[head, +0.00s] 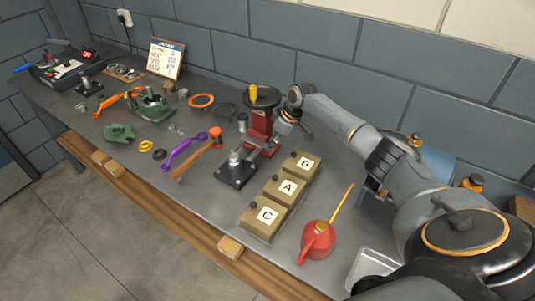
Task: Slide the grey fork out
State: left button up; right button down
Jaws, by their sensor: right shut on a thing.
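A green casing half (151,109) lies further left, and another green piece (119,133) sits nearer the front edge. I cannot single out a grey fork elsewhere. My left gripper is out of view.
Boxes lettered A (287,188), B (303,164) and C (264,216) stand front right, with a red oil can (318,241) beside them. A hammer (197,157) and purple part (184,151) lie left.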

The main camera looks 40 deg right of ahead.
jog(key=shift+d+r, duration=0.1)
jog(key=shift+d, duration=0.05)
jog(key=c, duration=1.4)
grip_release()
jog(key=shift+o, duration=1.4)
jog(key=shift+w+d, duration=0.1)
jog(key=shift+w, duration=0.05)
jog(key=v, duration=1.1)
jog(key=shift+s+d+r, duration=0.2)
jog(key=shift+r, duration=0.1)
